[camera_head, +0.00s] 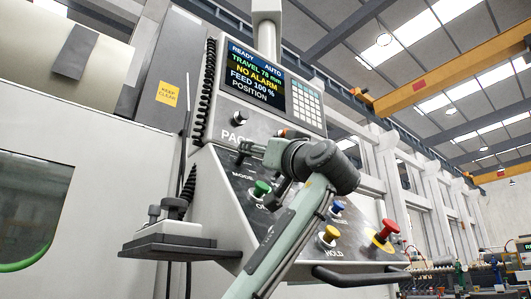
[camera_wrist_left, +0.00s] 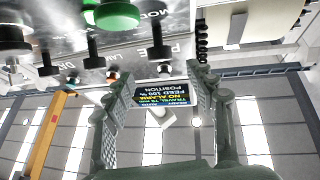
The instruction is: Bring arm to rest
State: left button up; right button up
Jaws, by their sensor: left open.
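My left arm (camera_head: 285,235) rises from the bottom middle of the head view and bends at the wrist in front of a control console. My left gripper (camera_head: 250,152) points left in front of the console's button panel (camera_head: 220,177), and I cannot tell how far it stands off the panel. In the left wrist view the fingers of my left gripper (camera_wrist_left: 158,92) are apart with nothing between them. The console's screen (camera_wrist_left: 163,108) shows beyond them, upside down. My right gripper is in neither view.
The console has a lit screen (camera_head: 257,75), a green button (camera_head: 261,187), a yellow button (camera_head: 328,235) and a red button (camera_head: 383,232). A handle bar (camera_head: 360,275) juts out at lower right. A side shelf (camera_head: 170,245) stands at left.

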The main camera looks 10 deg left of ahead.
pick_arm(q)
jog(key=shift+v, duration=1)
